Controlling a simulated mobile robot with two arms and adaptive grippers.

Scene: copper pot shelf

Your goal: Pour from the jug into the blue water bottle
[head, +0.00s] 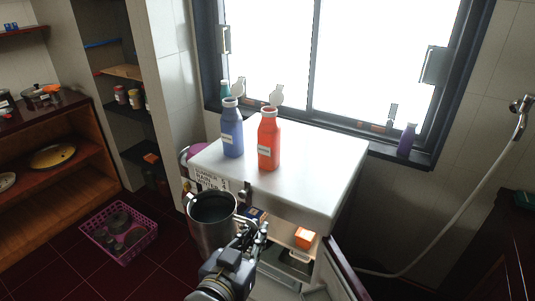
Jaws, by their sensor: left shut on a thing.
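The blue water bottle (232,130) stands upright on the white cabinet top (317,160), near its left edge. A metal jug (209,225) with a dark inside is in front of the cabinet, a little below the level of its top. My left gripper (254,236) is shut on the jug at its right side; the fingers partly hide where they meet it. The jug looks roughly upright and is apart from the blue bottle. What the jug holds cannot be made out. My right gripper is not in view.
A red-orange bottle (269,140) stands close to the right of the blue one. Behind is a window with small items on its sill, among them a purple bottle (407,139). A pink basket (118,228) sits on the floor at left. The cabinet top's right half is clear.

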